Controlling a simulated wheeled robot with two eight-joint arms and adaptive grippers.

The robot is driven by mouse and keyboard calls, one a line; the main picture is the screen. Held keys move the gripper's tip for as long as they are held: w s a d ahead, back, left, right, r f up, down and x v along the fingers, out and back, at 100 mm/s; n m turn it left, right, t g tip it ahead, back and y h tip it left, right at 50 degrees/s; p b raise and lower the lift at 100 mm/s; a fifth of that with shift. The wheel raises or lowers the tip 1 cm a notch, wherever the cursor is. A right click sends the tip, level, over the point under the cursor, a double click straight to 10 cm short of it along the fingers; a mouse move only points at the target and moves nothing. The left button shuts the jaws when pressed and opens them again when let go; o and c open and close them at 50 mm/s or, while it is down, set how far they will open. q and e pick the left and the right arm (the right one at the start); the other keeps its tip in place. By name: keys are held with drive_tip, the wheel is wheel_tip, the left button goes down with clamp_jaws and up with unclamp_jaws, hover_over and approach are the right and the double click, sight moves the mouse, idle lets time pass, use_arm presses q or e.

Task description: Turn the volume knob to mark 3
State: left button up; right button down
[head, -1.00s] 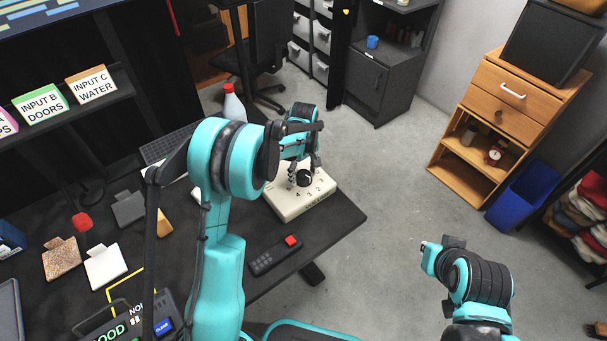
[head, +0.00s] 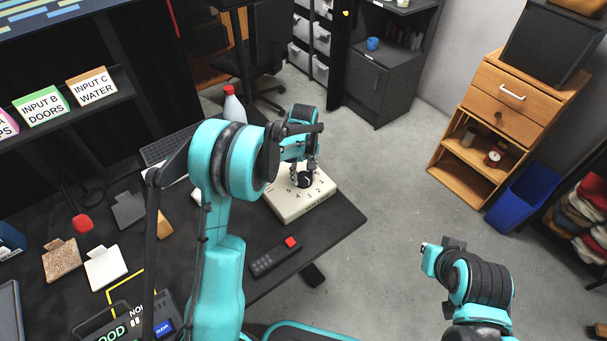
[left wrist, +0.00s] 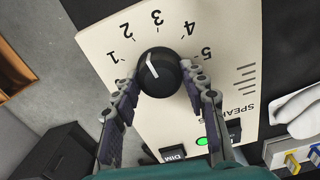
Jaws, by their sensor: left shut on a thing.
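The volume knob (left wrist: 158,72) is a round black knob with a white pointer line on the cream speaker box (left wrist: 110,45). Marks 1 to 5 are printed around it. In the left wrist view its pointer aims between marks 2 and 3. My left gripper (left wrist: 160,80) has one finger on each side of the knob and is shut on it. In the head view my left gripper (head: 303,176) is over the knob, and the box (head: 300,207) lies near the table's right corner.
A black remote with a red button (head: 275,257) lies in front of the box. A white bottle with a red cap (head: 233,104) stands behind it. A green light (left wrist: 202,141) and a DIM button (left wrist: 173,155) are on the box. Open floor lies right of the table.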

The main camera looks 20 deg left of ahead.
sight(304, 176)
use_arm(q)
drive_tip(key=shift+m, duration=2.3)
drive_tip(key=o, duration=1.2)
drive_tip(key=shift+c, duration=0.2)
wheel_tip(304, 176, up, 12)
